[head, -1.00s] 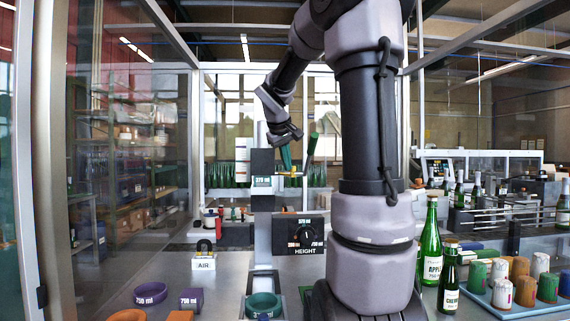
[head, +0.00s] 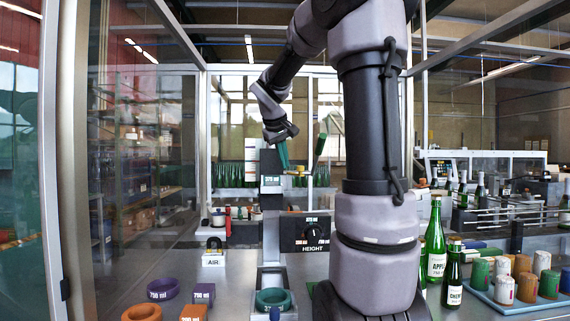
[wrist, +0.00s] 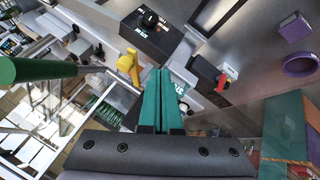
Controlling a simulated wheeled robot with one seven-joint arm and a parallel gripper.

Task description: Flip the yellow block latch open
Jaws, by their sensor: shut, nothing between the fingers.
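The yellow latch (wrist: 128,66) shows in the wrist view just left of my fingertips, beside the black HEIGHT box. In the head view a small yellow part (head: 298,173) shows at the top of the grey column, by the 375 ml block (head: 271,185). My gripper (wrist: 165,72) has two green fingers pressed together with nothing between them. In the head view my gripper (head: 286,166) points down beside the yellow part. The wrist view shows a gap between the fingertips and the latch. I cannot tell the depth between them.
The black HEIGHT box (head: 304,234) with its knob stands below. A green handle (wrist: 22,70) rises left in the wrist view. Green (head: 273,301), purple (head: 163,290) and orange (head: 142,313) rings lie in front. Bottles (head: 435,250) and a capsule tray (head: 505,307) are at right.

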